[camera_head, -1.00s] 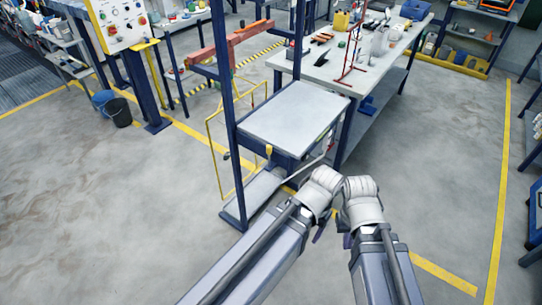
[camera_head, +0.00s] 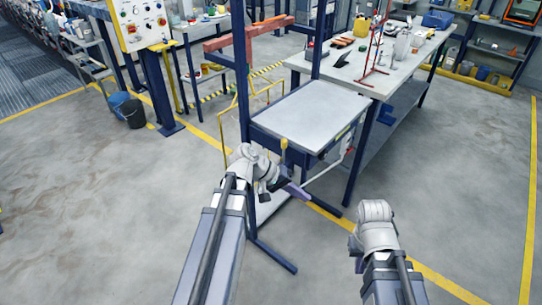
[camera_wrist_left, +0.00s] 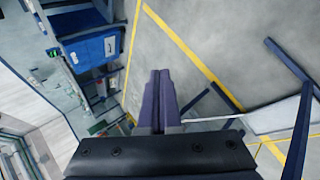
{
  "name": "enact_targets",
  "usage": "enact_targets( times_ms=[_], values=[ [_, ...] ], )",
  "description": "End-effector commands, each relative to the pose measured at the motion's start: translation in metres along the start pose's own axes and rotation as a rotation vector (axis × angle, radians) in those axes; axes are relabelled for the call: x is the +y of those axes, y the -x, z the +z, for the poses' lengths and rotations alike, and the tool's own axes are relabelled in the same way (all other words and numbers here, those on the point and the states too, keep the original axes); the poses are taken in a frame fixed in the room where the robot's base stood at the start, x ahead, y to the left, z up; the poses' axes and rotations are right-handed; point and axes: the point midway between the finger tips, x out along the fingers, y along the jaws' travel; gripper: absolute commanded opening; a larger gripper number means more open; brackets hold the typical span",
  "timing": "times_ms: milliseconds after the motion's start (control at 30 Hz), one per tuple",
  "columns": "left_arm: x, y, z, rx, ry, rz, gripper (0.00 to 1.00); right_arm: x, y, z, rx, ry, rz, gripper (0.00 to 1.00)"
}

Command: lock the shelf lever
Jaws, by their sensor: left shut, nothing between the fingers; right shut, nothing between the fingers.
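The shelf (camera_head: 309,113) has a pale grey top in a dark blue frame, in the middle of the head view. A small yellow handle (camera_head: 284,146) at its near left corner looks like the lever; its exact position is hard to tell. My left gripper (camera_head: 303,192) is shut and empty. It appears just below the handle in the picture, with no clear contact. Its closed fingers also show in the left wrist view (camera_wrist_left: 160,78), where I cannot identify the lever. My right gripper (camera_head: 356,264) is shut and empty over the floor, lower right of the shelf.
A workbench (camera_head: 425,50) with tools and containers stands directly behind and right of the shelf. The rack's blue post (camera_head: 242,85) rises at the shelf's left. A black bucket (camera_head: 132,114) stands farther left.

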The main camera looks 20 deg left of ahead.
Motion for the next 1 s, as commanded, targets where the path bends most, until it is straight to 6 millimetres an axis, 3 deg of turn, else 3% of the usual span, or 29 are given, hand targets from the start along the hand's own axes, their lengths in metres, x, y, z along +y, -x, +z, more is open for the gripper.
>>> enact_targets(
  times_ms=[33, 167, 300, 500, 600, 800, 1000],
  values=[
    [-0.016, 0.006, -0.016, 0.048, 0.038, 0.060, 0.00, -0.002, -0.017, -0.001, 0.000, 0.000, 0.000, 0.00],
    [-0.036, 0.041, -0.050, 0.170, 0.116, 0.224, 0.00, -0.004, -0.038, -0.002, 0.000, 0.000, 0.000, 0.00],
    [-0.061, 0.088, -0.080, 0.307, 0.182, 0.393, 0.00, -0.006, -0.059, -0.004, 0.000, 0.000, 0.000, 0.00],
    [-0.093, 0.153, -0.104, 0.470, 0.239, 0.578, 0.00, -0.008, -0.080, -0.005, 0.000, 0.000, 0.000, 0.00],
    [-0.104, 0.176, -0.109, 0.523, 0.252, 0.639, 0.00, -0.008, -0.086, -0.005, 0.000, 0.000, 0.000, 0.00],
    [-0.113, 0.199, -0.112, 0.573, 0.262, 0.694, 0.00, -0.009, -0.090, -0.005, 0.000, 0.000, 0.000, 0.00],
    [-0.112, 0.201, -0.112, 0.576, 0.262, 0.698, 0.00, -0.009, -0.089, -0.005, 0.000, 0.000, 0.000, 0.00]
  ],
)
